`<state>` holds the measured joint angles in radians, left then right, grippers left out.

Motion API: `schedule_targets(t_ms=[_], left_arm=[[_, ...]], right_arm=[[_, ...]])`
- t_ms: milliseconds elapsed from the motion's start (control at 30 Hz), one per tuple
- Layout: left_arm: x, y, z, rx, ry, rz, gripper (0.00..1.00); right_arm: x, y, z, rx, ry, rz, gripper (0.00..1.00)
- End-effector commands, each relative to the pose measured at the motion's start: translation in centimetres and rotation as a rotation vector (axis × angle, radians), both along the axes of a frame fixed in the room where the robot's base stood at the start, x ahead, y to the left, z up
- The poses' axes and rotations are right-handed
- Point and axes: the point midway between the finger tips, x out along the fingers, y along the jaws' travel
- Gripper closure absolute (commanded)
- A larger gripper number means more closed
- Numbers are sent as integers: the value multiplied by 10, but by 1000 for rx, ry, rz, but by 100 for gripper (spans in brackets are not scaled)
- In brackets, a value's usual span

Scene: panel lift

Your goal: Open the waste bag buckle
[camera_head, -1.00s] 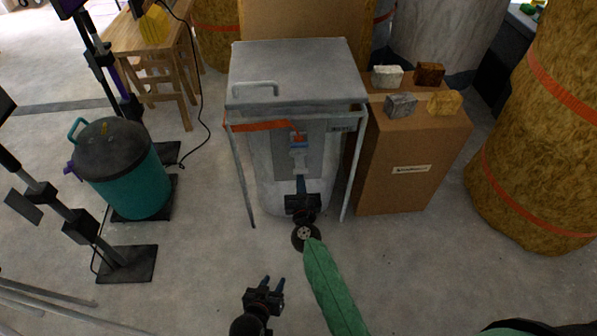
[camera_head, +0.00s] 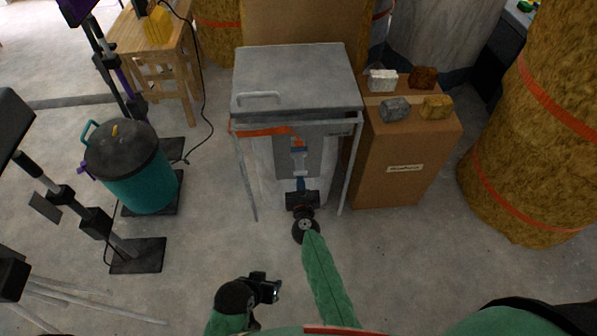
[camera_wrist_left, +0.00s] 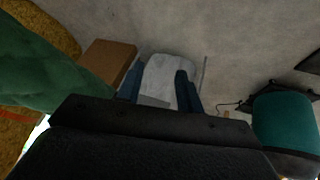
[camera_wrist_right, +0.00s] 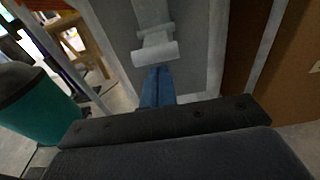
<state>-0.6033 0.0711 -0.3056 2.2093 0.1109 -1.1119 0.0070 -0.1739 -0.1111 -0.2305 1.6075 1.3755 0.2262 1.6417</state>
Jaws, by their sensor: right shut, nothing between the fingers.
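The waste bag (camera_head: 265,175) hangs pale in a grey metal frame under a flat lid (camera_head: 295,78). The buckle (camera_head: 299,160), a light grey piece below a red-orange part, lies on the bag's grey front panel (camera_head: 322,150). It also shows in the right wrist view (camera_wrist_right: 154,50). My right gripper (camera_head: 301,182) is shut and empty, with its fingertips just below the buckle's lower end; I cannot tell if they touch it. My left gripper (camera_head: 276,288) is low in front of the frame. Its fingers stand apart and empty in the left wrist view (camera_wrist_left: 158,82).
A cardboard box (camera_head: 400,165) with several small blocks on top stands close right of the frame. A teal bin (camera_head: 135,180) and black stands are at left. A large tan roll (camera_head: 530,150) is at far right. Bare floor lies in front.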

Motion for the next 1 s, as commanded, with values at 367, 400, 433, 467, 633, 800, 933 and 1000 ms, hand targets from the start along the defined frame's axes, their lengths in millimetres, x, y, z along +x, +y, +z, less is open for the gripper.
schedule_targets(t_ms=[367,400,433,467,633,800,933,1000], left_arm=[[-5,4,45,9,33,-14,64],[-6,4,47,8,35,-15,64],[-6,4,48,9,36,-16,64],[-6,4,49,9,37,-16,64],[-7,5,54,10,40,-17,64],[-8,5,55,11,45,-19,64],[-9,5,55,12,48,-20,64],[-9,5,55,12,49,-20,64]], right_arm=[[-2,0,8,0,13,1,100],[-2,0,9,0,13,1,100],[-2,0,9,0,13,1,100],[-2,0,9,0,13,1,100],[-3,0,11,0,13,1,100],[-3,0,13,0,12,1,100],[-3,0,13,0,11,1,100],[-2,0,13,0,11,1,100]])
